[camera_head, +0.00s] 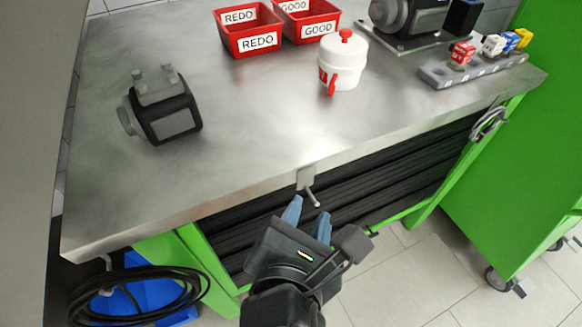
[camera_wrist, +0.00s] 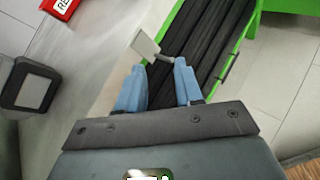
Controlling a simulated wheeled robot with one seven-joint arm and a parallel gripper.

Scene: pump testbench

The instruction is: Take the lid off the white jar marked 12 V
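A white jar (camera_head: 342,67) stands upright on the steel bench top (camera_head: 240,110), right of centre toward the back. Its white lid is on, with a red knob (camera_head: 346,34) on top. A red tag or label shows low on its left front; I cannot read its marking. My gripper (camera_head: 309,211) is in front of the bench's front edge, below and well apart from the jar. In the wrist view its two blue fingers (camera_wrist: 158,77) are spread with nothing between them. The jar does not show in the wrist view.
Red bins marked REDO (camera_head: 249,42) and GOOD (camera_head: 318,28) stand behind the jar. A dark pump (camera_head: 165,108) lies at left. A grey rack (camera_head: 472,72) with coloured blocks stands at right. A hook (camera_head: 308,184) juts from the front edge near my fingers.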

